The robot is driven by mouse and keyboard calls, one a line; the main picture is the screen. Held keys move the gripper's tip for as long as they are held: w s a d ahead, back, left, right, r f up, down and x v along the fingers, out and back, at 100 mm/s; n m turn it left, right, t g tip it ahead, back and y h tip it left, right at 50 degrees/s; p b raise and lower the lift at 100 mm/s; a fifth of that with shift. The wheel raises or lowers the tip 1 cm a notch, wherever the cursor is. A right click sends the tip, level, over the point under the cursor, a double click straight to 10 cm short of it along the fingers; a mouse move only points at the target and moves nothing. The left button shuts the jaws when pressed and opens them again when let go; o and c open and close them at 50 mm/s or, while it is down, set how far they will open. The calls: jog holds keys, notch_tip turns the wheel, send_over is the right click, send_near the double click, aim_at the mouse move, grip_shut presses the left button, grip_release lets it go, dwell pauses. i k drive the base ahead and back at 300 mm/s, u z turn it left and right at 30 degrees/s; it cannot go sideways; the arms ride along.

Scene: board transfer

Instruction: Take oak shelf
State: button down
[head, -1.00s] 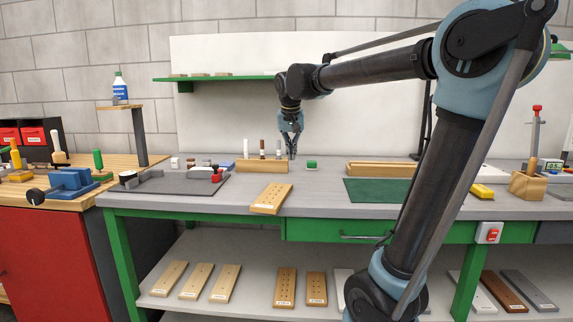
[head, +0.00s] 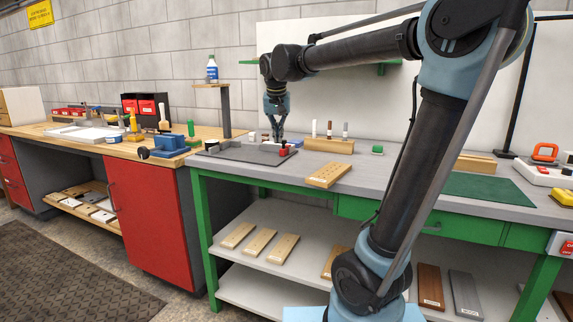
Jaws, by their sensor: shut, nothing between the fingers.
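My gripper (head: 276,136) points down over the back of the green-framed bench, shut and empty. A light wood board (head: 330,174) with holes and a small label lies on the bench top at the front edge, right of and nearer than my gripper. Three similar light wood boards, left (head: 237,235), middle (head: 260,242) and right (head: 284,248), lie on the bench's under-shelf. The labels are too small to read, so I cannot tell which board is oak.
A dark mat (head: 245,151) with a grey tool lies left on the bench. A wood block (head: 329,145) with markers stands behind the board. A brown board (head: 430,288) and grey board (head: 465,295) lie on the under-shelf. A red-doored workbench (head: 149,221) adjoins at left; floor before it is open.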

aim_at(325, 177)
jog(key=u, duration=1.05)
jog(key=k, duration=0.6)
jog(key=z, duration=1.15)
